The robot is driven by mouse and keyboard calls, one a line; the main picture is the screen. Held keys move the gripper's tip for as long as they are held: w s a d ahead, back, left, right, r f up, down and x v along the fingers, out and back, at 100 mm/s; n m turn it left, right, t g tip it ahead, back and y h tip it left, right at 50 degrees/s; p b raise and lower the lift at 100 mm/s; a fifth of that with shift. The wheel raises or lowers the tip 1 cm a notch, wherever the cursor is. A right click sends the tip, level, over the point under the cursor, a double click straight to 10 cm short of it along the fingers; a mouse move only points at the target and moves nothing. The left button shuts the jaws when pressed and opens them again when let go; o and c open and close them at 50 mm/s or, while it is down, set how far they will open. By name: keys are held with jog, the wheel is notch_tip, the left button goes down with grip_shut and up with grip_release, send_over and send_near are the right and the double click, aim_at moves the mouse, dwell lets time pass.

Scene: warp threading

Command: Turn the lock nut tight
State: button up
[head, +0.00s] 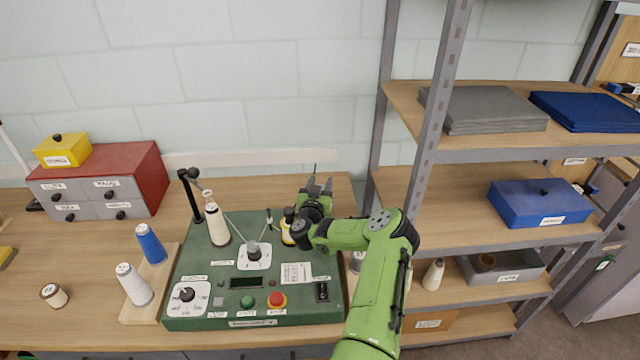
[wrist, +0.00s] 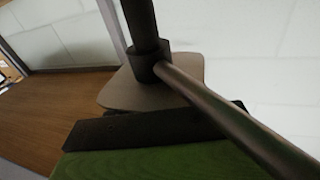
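In the wrist view a dark upright post (wrist: 140,22) has a short dark collar (wrist: 148,62) around it; this may be the lock nut, but I cannot tell for sure. A long dark rod (wrist: 225,115) slants from beside the collar to the lower right. My gripper (head: 318,186) is at the back right corner of the green machine (head: 210,262) in the head view, close to a thin dark upright (head: 315,170). Its fingers are small and partly hidden by my wrist, so I cannot tell whether they are open or touching anything.
On the machine stand a cream cone (head: 217,226), a yellow-and-black piece (head: 288,228) and a red button (head: 277,299). Blue (head: 150,243) and white (head: 134,284) cones are on the left. Shelving with a metal post (head: 432,110) stands close to the right of my arm.

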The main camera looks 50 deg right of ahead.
jog(key=shift+o, duration=1)
notch_tip(320, 180, up, 10)
jog(key=p, duration=0.3)
jog(key=shift+p, duration=0.4)
